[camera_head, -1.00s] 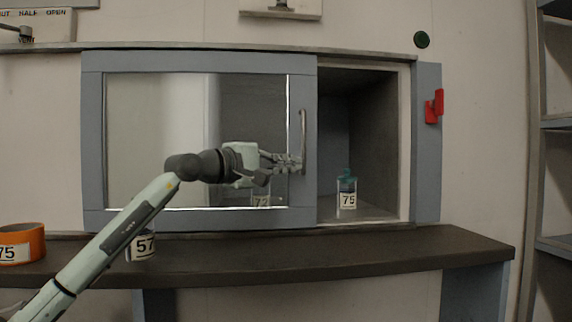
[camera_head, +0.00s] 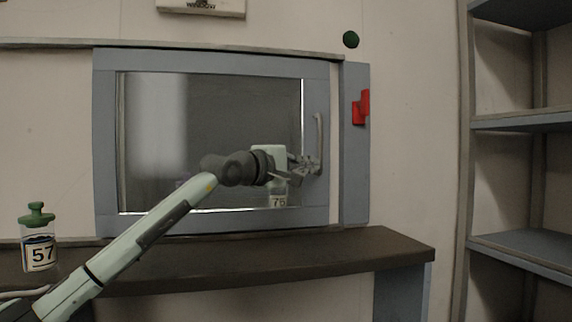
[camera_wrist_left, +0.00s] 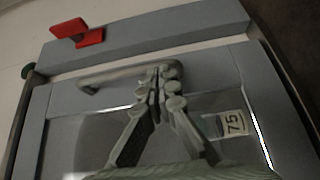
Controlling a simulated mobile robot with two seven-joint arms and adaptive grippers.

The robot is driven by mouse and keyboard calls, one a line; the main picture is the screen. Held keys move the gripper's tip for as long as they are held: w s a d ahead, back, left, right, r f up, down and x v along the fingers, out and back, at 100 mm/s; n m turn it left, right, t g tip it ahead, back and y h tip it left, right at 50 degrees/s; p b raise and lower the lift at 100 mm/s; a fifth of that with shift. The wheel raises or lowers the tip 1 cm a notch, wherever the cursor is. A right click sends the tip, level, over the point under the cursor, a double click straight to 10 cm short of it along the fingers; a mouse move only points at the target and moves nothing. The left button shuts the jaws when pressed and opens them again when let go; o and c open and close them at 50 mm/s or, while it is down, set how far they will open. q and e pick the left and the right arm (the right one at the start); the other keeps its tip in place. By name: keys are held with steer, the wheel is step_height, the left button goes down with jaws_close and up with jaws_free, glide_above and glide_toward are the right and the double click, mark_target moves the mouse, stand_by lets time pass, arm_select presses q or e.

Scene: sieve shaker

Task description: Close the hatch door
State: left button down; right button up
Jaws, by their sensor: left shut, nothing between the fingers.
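The hatch door (camera_head: 210,62) is a grey-blue framed sliding panel with a window. A bottle labelled 75 (camera_head: 279,200) shows behind the glass, partly hidden by the gripper. My right gripper is not in view.
A red catch (camera_head: 361,107) is on the post, with a green button (camera_head: 351,39) above. A dark shelf (camera_head: 330,258) runs below the hatch. A jar labelled 57 (camera_head: 38,238) stands at its left. Grey racks (camera_head: 520,122) stand at the right.

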arm_select(q)
steer(key=d, duration=0.3)
steer(key=shift+w, duration=0.35)
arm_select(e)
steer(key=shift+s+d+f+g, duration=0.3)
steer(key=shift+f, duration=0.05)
arm_select(q)
steer(key=shift+a, duration=0.1)
